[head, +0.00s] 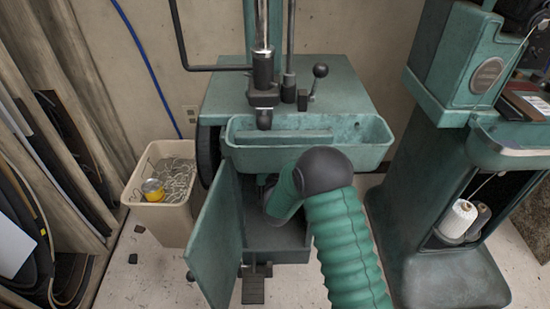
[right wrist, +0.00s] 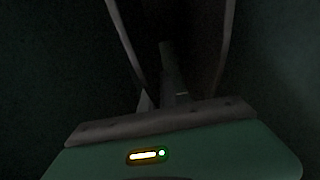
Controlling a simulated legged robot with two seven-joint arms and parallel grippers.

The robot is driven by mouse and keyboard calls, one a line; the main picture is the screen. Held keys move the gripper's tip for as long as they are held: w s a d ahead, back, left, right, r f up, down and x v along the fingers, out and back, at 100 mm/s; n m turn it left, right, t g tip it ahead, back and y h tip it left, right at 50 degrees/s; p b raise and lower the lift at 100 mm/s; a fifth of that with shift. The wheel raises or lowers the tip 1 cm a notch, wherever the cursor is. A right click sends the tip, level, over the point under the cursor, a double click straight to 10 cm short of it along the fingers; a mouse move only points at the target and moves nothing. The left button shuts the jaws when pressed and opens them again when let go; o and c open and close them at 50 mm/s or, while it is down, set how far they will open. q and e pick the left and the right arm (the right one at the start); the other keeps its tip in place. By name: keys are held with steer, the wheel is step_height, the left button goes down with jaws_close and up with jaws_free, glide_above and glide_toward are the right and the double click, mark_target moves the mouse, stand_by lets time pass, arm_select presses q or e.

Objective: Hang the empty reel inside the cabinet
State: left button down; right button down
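The green cabinet (head: 287,236) stands open below a basin, with its door (head: 216,240) swung out to the left. My right arm bends down into the cabinet opening, and its gripper is hidden there in the head view. In the right wrist view my right gripper (right wrist: 168,50) is very dark, with dim bars in front of its mount. I cannot tell whether it is open, shut or holding anything. I cannot make out the empty reel in either view. The cabinet's inner fittings are mostly hidden by my arm and shadow. My left gripper is out of view.
A beige bin (head: 163,215) with scrap and a yellow round item (head: 153,190) stands left of the door. A foot pedal (head: 253,288) is in front. Another green machine (head: 430,190) with thread spools (head: 458,220) stands at right. Sheets lean at far left.

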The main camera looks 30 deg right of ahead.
steer(key=shift+w+d+f+b, duration=0.1)
steer(key=shift+w+f+b, duration=0.1)
steer(key=shift+f+b, duration=0.55)
steer(key=shift+w+d+f+b, duration=0.15)
steer(key=shift+f+b, duration=0.35)
steer(key=shift+f, duration=0.7)
steer(key=c, duration=1.6)
jaws_free()
steer(key=shift+o, duration=0.2)
